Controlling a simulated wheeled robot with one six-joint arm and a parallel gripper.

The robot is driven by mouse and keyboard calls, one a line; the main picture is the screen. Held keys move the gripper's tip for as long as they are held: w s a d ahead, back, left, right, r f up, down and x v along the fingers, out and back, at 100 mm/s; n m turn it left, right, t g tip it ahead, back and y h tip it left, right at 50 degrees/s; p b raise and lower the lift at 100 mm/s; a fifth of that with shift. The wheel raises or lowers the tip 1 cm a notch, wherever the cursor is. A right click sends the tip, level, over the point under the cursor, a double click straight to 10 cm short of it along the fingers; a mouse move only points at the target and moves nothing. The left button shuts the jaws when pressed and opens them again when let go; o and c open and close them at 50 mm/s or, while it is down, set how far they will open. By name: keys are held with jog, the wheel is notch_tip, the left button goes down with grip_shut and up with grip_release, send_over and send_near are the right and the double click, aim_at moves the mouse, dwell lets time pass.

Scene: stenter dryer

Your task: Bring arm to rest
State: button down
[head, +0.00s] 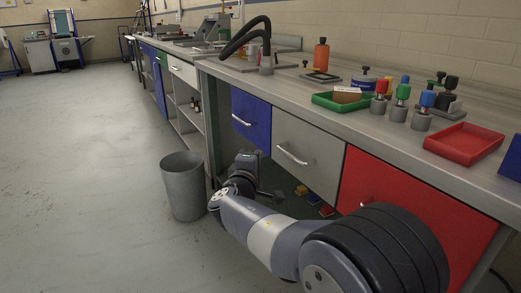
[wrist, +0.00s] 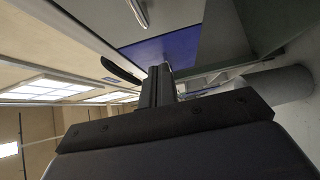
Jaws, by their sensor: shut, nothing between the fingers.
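My arm crosses the lower middle of the head view, in front of the workbench drawers. My gripper (head: 272,196) is at the arm's far end, low beside the bench, below the blue and grey drawers. In the wrist view my gripper (wrist: 160,72) shows its dark fingers together, with nothing between them. It appears apart from the bench and drawers. The fingertips are small and partly unclear in the head view.
A grey waste bin (head: 184,187) stands on the floor just left of my gripper. The blue drawer (head: 251,118), grey drawer (head: 306,155) and red drawer (head: 400,188) are shut. A green tray (head: 350,107) and red tray (head: 463,144) sit on the bench. Floor at left is clear.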

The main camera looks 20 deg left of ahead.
jog(key=shift+s, duration=1.5)
jog(key=b, duration=0.1)
send_near(277, 138)
jog(key=w+a, duration=0.3)
jog(key=shift+w+d+p, duration=0.55)
jog(key=shift+w+d, duration=0.75)
jog(key=shift+w, duration=0.25)
